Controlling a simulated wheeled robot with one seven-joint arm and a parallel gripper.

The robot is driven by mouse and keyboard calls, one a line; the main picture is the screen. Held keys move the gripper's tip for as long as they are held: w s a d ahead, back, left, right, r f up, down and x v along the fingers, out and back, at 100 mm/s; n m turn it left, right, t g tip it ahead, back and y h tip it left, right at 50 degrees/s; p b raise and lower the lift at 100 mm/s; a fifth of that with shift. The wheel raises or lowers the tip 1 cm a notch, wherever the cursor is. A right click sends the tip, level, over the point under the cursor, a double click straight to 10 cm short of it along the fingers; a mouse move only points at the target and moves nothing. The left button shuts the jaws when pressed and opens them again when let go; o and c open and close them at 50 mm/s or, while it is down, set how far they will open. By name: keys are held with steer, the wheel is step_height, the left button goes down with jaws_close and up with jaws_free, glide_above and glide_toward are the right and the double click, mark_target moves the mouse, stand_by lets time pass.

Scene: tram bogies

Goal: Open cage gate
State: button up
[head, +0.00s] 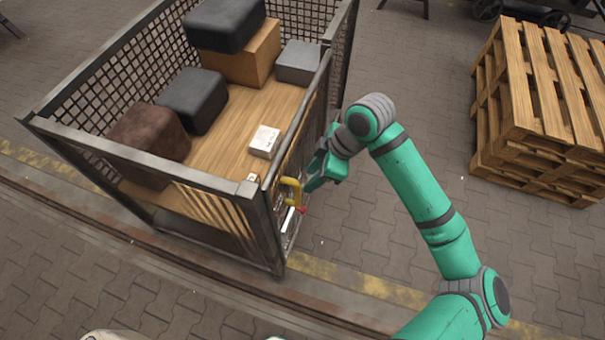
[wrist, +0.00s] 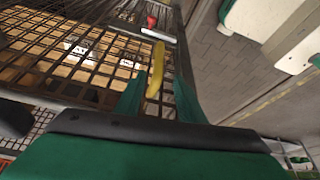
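The mesh cage (head: 258,213) stands left of centre in the head view. Its gate appears to be the barred side facing right, where a yellow handle (head: 291,190) sits near the front corner post. A red-tipped part (head: 301,210) and a pale metal bar (head: 287,220) show just below the handle. My gripper (head: 304,184) is at the handle from the right. In the wrist view, the yellow handle (wrist: 156,70) lies between the two green fingers of my gripper (wrist: 160,88), with a gap visible on the right finger's side. The red part (wrist: 151,22) shows farther ahead.
Stacked wooden pallets (head: 540,100) stand at the right. The paving between cage and pallets is clear.

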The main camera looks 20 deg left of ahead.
mark_target(297, 191)
steer(key=x, duration=1)
steer(key=shift+w+a, duration=0.2)
steer(key=shift+a, duration=0.1)
steer(key=shift+d+f, duration=0.1)
steer(key=shift+f, duration=0.3)
steer(key=shift+s, duration=0.1)
jaws_close()
